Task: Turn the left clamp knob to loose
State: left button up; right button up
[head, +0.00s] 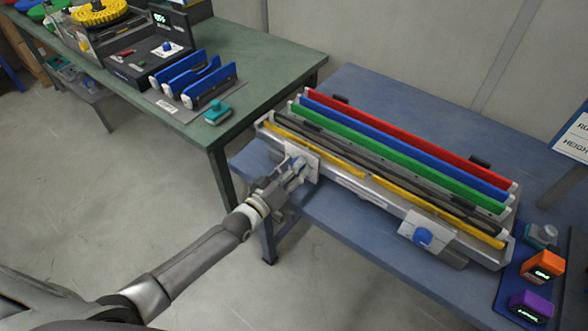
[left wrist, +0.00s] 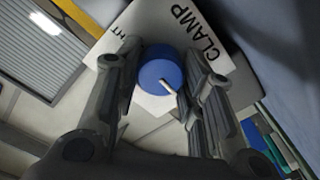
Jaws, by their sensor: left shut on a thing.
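The left clamp knob (left wrist: 160,72) is blue with a white pointer line, on a white plate (left wrist: 215,28) lettered CLAMP. The pointer runs toward the lower right in the left wrist view. Part of another word ending in HT shows at the plate's upper left; the rest is hidden. My left gripper (left wrist: 163,80) has its fingers on both sides of the knob and is shut on it. In the head view my left gripper (head: 296,168) covers most of this knob at the fixture's left front. My right gripper is not in view.
The fixture (head: 350,182) holds red, blue, green, black and yellow bars on a blue table (head: 385,95). A second blue knob (head: 423,236) sits at its right front. Orange (head: 542,266) and purple (head: 530,306) devices stand at the right. A green table (head: 255,62) is at the left.

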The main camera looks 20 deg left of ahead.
pick_arm(q)
jog(key=shift+f, duration=0.15)
jog(key=o, duration=1)
jog(key=shift+o, duration=0.2)
jog(key=shift+s, duration=0.15)
jog(key=v, duration=1.1)
jog(key=shift+s+a, duration=0.15)
jog(key=shift+s, duration=0.25)
